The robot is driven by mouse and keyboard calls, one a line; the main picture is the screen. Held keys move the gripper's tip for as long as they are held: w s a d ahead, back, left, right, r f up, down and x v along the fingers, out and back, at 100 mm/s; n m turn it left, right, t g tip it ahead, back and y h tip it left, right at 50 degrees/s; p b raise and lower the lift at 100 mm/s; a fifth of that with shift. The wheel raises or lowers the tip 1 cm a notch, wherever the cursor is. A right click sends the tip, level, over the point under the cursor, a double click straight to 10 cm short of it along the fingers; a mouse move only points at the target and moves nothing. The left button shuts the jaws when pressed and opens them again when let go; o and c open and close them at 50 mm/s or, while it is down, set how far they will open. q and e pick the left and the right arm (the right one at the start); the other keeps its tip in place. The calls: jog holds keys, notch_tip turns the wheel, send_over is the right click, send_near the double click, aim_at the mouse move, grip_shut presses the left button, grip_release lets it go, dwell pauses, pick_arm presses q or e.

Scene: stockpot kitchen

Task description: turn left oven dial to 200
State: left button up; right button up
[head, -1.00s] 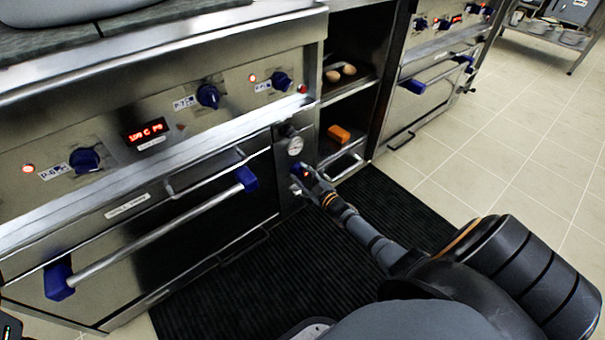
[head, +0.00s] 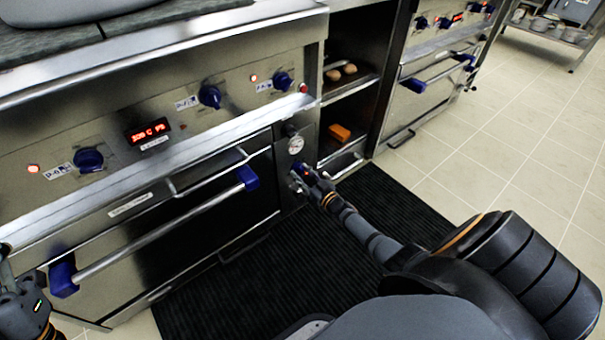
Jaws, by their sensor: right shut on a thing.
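The oven (head: 200,215) has a red display (head: 147,131) on its front panel; its small digits look like 300 C, but they are blurred. My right gripper (head: 303,175) reaches the narrow panel right of the oven door, below a round gauge (head: 296,145). It is shut on a small blue dial (head: 304,168) there, which the fingers mostly hide. My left gripper (head: 6,268) shows only partly at the left edge, apart from the door handle; its fingertips are not clear.
Blue knobs (head: 89,160) sit along the upper panel. The door's bar handle (head: 160,230) sticks out with blue ends. Open shelves (head: 345,90) hold an orange thing (head: 340,133). A black mat (head: 250,290) covers the floor in front.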

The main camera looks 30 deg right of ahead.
dwell(0.3)
jog(key=o, duration=1.2)
jog(key=shift+c, duration=0.2)
jog(key=s, duration=1.2)
jog(key=shift+d, duration=0.45)
